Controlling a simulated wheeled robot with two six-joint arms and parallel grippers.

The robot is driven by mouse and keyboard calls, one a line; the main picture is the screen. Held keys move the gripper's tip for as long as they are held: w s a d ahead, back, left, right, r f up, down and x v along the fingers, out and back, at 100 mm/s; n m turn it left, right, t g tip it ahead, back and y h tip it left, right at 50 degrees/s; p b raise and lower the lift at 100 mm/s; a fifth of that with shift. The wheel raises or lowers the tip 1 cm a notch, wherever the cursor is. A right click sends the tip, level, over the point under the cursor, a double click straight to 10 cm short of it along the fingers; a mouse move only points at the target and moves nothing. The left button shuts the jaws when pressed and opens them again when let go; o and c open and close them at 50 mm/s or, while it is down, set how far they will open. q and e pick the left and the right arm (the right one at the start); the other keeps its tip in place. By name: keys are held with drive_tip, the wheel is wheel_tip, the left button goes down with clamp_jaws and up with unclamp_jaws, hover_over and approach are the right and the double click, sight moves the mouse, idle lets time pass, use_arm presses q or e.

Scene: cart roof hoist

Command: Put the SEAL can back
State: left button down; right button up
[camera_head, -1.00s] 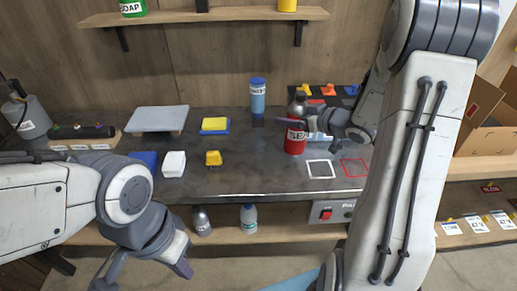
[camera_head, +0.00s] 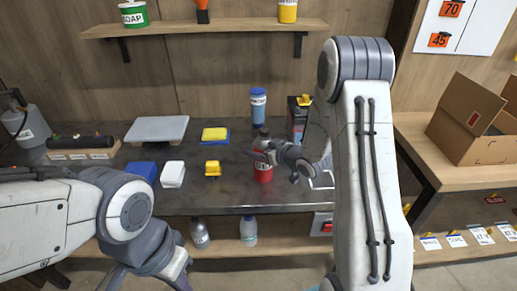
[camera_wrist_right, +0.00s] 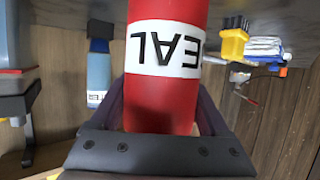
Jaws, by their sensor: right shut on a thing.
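The red SEAL can (camera_head: 263,174) is in my right gripper (camera_head: 264,160), over the front middle of the dark worktop.
The upper shelf (camera_head: 205,28) holds a SOAP can (camera_head: 134,14). A cardboard box (camera_head: 470,125) stands right.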

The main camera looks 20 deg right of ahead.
drive_tip(key=shift+r, duration=0.1)
drive_tip(key=o, duration=1.6)
drive_tip(key=shift+f, duration=0.2)
drive_tip(key=shift+r, duration=0.15)
